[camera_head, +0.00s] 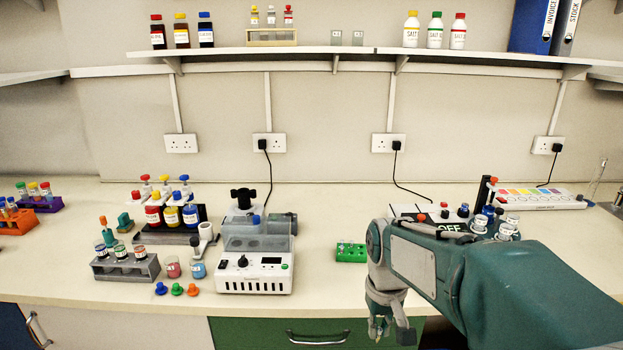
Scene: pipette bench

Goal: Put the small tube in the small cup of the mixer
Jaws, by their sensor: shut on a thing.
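My gripper (386,326) hangs in front of the bench's front edge, at the lower right of centre, pointing down. It is shut on a small greenish-white thing (378,327), likely the small tube, mostly hidden by the fingers. A white bench machine (255,280) with a dial, a display and a clear cover stands left of my gripper.
Left of the white machine are a grey rack (125,270) of vials, coloured bottles (172,216) and loose caps (177,289). A device marked OFF (405,211) is partly behind my arm. The bench (320,285) is clear between the white machine and the green rack.

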